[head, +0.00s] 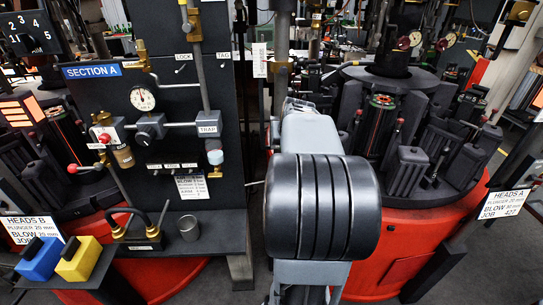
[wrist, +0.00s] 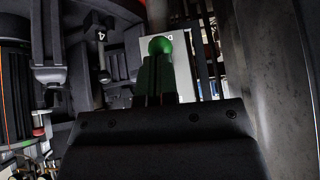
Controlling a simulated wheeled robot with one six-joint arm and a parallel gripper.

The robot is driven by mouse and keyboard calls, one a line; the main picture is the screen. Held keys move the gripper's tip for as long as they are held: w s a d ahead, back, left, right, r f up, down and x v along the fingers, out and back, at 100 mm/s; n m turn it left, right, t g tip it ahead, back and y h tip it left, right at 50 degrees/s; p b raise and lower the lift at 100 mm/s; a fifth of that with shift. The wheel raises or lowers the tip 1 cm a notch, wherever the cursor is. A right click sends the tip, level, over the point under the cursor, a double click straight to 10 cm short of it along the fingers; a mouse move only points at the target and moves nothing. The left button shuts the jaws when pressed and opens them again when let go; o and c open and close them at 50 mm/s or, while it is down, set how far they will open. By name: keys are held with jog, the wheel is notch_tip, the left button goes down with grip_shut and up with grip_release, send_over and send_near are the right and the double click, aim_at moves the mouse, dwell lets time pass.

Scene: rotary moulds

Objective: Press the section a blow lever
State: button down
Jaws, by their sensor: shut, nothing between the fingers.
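The panel marked SECTION A (head: 92,71) stands at the left in the head view, with a gauge, valves and pipes. A red-knobbed lever (head: 72,169) sticks out at its lower left. I cannot read which lever is the blow lever. In the wrist view a green ball knob (wrist: 160,45) shows just beyond the tips of my gripper (wrist: 157,62), in front of a pale plate (wrist: 183,44). My gripper is shut and empty. I cannot tell whether it touches the knob. In the head view my arm hides the gripper.
A blue block (head: 40,259) and a yellow block (head: 80,259) sit at the lower left. Red-based mould machinery (head: 400,235) stands to the right. A dark upright surface (wrist: 270,70) is close on the right in the wrist view.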

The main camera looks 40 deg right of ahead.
jog(key=f+t+h+b, duration=0.1)
jog(key=b, duration=0.4)
jog(key=f+t+h+b, duration=0.1)
jog(key=b, duration=0.4)
jog(key=f+t+h+b, duration=0.1)
jog(key=f+b, duration=0.1)
jog(key=b, duration=0.3)
jog(key=shift+s+a+t, duration=0.15)
jog(key=shift+s+t, duration=0.15)
jog(key=shift+t, duration=0.1)
jog(key=shift+t+b, duration=0.3)
jog(key=shift+b, duration=0.55)
jog(key=shift+r, duration=0.1)
